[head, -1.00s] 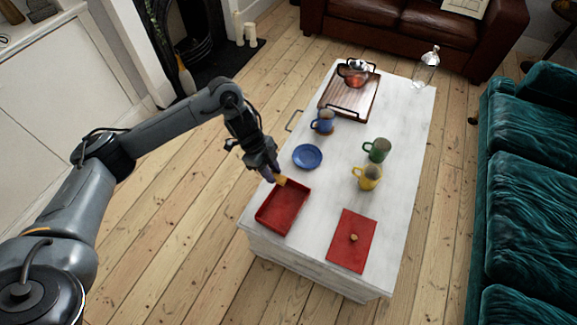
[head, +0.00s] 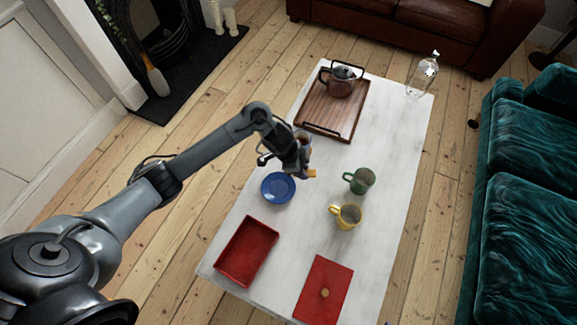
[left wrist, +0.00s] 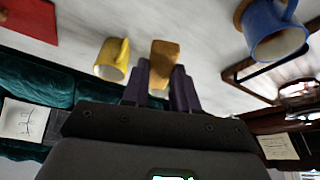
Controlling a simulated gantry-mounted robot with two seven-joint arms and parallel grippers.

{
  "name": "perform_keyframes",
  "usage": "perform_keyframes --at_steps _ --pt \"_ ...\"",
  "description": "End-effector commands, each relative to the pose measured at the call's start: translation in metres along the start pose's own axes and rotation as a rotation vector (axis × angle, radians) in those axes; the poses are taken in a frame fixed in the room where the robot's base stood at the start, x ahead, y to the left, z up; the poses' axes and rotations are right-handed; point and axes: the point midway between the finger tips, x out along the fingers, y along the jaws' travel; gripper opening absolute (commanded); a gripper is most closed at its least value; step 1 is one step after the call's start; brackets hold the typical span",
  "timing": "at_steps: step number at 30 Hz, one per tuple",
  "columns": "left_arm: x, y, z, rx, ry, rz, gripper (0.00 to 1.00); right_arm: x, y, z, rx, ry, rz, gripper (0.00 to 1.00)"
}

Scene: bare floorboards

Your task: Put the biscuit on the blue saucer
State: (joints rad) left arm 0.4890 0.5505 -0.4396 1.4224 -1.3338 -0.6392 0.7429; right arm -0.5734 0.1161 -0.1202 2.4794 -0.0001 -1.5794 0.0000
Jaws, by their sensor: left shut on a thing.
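The biscuit (head: 312,174) is a small golden-brown block. My left gripper (head: 306,168) is shut on its end. The left wrist view shows the biscuit (left wrist: 164,54) sticking out between the purple fingers. The blue saucer (head: 278,188) lies empty on the white table, below and left of the gripper in the head view. The gripper and biscuit appear above the table, to the right of the saucer and not over it. The saucer does not show in the left wrist view. My right gripper is not in view.
A blue mug (left wrist: 275,28) is largely hidden behind my gripper in the head view. Green (head: 361,181) and yellow (head: 346,216) mugs stand to the right. A red tray (head: 246,250) and a red lid (head: 323,291) lie nearer. A wooden tray (head: 318,112) with a teapot stands behind.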

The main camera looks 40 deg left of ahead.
Motion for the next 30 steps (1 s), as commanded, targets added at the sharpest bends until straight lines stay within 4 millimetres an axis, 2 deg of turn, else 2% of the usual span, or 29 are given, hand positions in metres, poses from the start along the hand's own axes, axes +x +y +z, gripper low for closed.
perform_keyframes --at_steps 1,6,11,16,24,30 --pt "0.012 0.015 0.003 -0.002 0.0 0.004 0.0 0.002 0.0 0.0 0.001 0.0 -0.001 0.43" --pt "0.033 0.044 0.01 -0.003 0.0 0.001 0.0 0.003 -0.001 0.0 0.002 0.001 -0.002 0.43" --pt "0.044 0.052 0.022 -0.002 -0.001 -0.001 0.0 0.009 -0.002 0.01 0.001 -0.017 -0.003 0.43" --pt "0.055 0.039 0.048 -0.003 -0.002 -0.004 0.0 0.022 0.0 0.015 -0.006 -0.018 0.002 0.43" --pt "0.069 0.004 0.099 -0.002 -0.002 -0.003 0.0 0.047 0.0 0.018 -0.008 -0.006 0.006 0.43" --pt "0.074 -0.013 0.123 0.0 -0.001 -0.003 0.0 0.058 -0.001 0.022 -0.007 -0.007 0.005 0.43"
